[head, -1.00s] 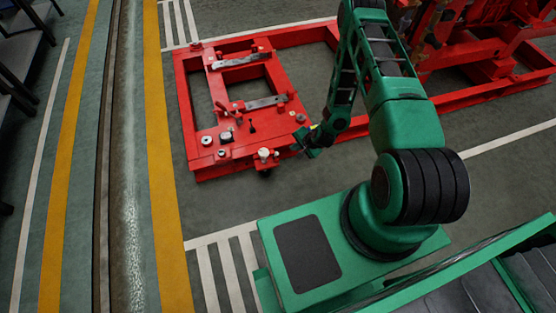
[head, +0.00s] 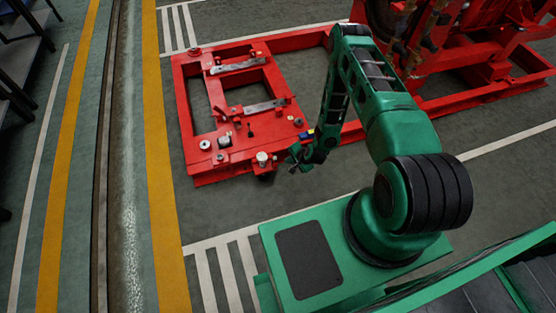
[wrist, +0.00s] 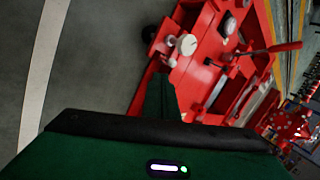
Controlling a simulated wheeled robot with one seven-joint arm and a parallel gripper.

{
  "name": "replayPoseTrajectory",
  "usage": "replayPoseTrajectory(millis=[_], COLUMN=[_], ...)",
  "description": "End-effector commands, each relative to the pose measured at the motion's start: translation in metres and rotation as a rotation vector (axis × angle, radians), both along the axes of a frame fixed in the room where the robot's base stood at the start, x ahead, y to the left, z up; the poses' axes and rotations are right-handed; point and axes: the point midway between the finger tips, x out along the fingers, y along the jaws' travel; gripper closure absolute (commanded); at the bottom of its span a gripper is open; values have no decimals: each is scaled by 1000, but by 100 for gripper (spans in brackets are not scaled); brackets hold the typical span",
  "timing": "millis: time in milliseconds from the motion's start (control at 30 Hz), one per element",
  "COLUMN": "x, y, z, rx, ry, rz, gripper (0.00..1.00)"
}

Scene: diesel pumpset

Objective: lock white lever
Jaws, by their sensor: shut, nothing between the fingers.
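A white round-topped part (head: 262,157), likely the white lever, stands at the near edge of the red base frame (head: 205,180). It also shows in the wrist view (wrist: 188,45) as a white disc with a smaller pale knob beside it. Whether it is locked cannot be told. My gripper (head: 296,158) is shut and empty, just right of the white part and apart from it, beyond the frame's near right corner. In the wrist view my green gripper (wrist: 161,96) points up toward the frame, below the white part.
Two grey metal bars (head: 264,106) lie across the frame. A small blue part (head: 306,134) sits at its right edge. A red-handled lever (wrist: 270,48) rises from the frame. Red machinery (head: 460,50) stands behind at right. The floor in front is clear.

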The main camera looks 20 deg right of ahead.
Motion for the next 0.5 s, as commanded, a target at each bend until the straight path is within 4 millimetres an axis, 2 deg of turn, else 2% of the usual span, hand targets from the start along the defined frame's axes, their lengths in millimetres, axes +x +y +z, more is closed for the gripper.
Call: replayPoseTrajectory(millis=[300,500], x=[30,53], y=[13,21], z=[-51,-66], rx=[0,-1], ry=[-1,-2], rz=[2,3], gripper=[100,100])
